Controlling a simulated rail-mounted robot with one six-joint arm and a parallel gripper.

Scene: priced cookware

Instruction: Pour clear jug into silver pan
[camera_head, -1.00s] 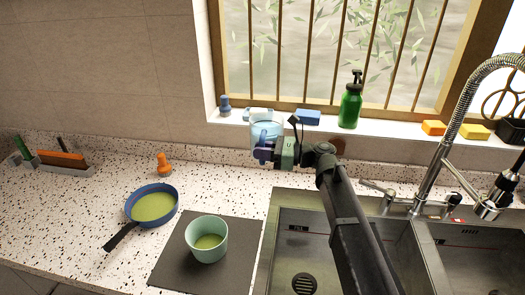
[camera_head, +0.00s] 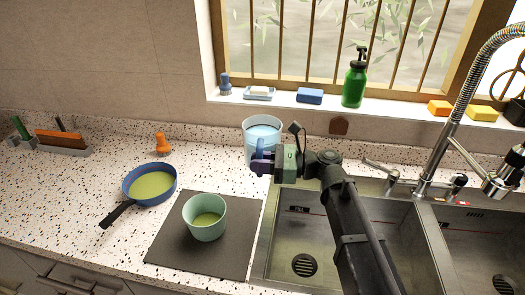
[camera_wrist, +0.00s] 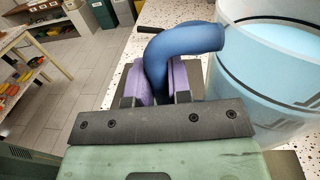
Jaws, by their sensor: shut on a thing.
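The clear jug (camera_head: 261,134) holds light blue liquid and looks upright at the back of the counter. My gripper (camera_head: 263,161) is shut on the jug's blue handle, at its near side. In the wrist view the purple fingers (camera_wrist: 158,84) pinch the blue handle (camera_wrist: 180,42), and the jug (camera_wrist: 275,85) fills the right side. Whether its base touches the counter is hidden. I see no plainly silver pan. A blue pan (camera_head: 150,184) with yellow-green contents and a black handle sits on the counter at left, apart from the jug.
A mint pot (camera_head: 205,228) with green contents stands on a dark mat (camera_head: 172,255) between pan and sink. The sink (camera_head: 315,225) and tall faucet (camera_head: 447,140) lie right. An orange figure (camera_head: 162,144) stands behind the pan. A green bottle (camera_head: 353,84) and sponges line the sill.

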